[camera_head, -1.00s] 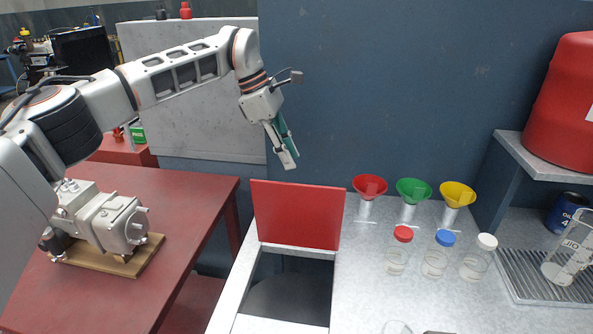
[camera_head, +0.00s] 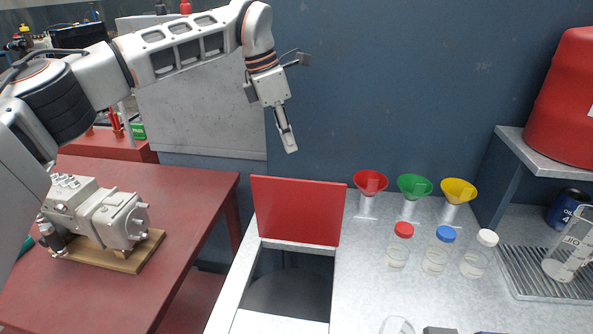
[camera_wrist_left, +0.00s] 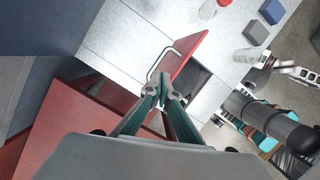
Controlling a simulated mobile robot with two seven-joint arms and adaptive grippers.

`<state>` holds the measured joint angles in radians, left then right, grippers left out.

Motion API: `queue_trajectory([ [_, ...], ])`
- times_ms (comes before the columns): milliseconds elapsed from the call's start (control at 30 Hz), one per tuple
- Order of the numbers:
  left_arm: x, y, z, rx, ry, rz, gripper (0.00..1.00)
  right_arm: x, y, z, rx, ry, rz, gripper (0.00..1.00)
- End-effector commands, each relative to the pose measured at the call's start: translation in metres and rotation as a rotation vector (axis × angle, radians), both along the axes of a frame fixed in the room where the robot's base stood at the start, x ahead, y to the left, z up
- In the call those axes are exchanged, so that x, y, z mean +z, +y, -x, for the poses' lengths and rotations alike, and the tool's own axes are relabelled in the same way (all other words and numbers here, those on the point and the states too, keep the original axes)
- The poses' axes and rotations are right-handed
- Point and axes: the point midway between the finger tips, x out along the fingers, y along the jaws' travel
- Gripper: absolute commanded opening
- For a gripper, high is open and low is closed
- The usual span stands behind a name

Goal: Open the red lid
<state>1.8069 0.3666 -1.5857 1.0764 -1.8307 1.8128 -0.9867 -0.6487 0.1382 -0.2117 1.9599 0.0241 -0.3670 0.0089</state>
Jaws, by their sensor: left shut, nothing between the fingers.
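The red lid (camera_head: 297,211) stands upright at the back edge of a square opening (camera_head: 290,283) in the grey counter. The opening is uncovered and dark inside. In the left wrist view the lid (camera_wrist_left: 188,54) is seen from behind, with a metal loop handle (camera_wrist_left: 160,62) on that side. My left gripper (camera_head: 290,149) is shut and empty, above and behind the lid's top edge, apart from it. The gripper's fingertips show in the left wrist view (camera_wrist_left: 163,92), in front of the handle. I cannot make out my right gripper.
Red, green and yellow funnels (camera_head: 414,187) and capped jars (camera_head: 437,250) stand on the counter to the right. A shelf with a red drum (camera_head: 568,100) is farther right. A red table (camera_head: 190,195) with a grey pump (camera_head: 100,215) stands left. The wall is close behind the lid.

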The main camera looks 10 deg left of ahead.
Motion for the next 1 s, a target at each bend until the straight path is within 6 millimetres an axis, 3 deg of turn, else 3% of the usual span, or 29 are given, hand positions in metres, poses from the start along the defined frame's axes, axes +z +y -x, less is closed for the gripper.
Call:
queue_trajectory([
  [400,0.007,-0.019,0.026,0.761,0.02,-0.083,0.0,-0.004,0.0,0.0,0.001,-0.001,-0.001,0.0],
  [600,0.01,-0.025,0.035,1.046,-0.007,-0.062,0.0,-0.005,0.001,0.0,0.001,-0.002,-0.001,0.0],
  [833,0.009,-0.026,0.037,1.165,-0.019,-0.044,0.0,-0.004,0.001,-0.001,0.001,-0.003,-0.001,0.0],
  [1000,-0.009,-0.026,0.032,1.168,-0.015,-0.044,0.0,-0.001,0.001,-0.001,0.001,-0.003,0.0,0.0],
])
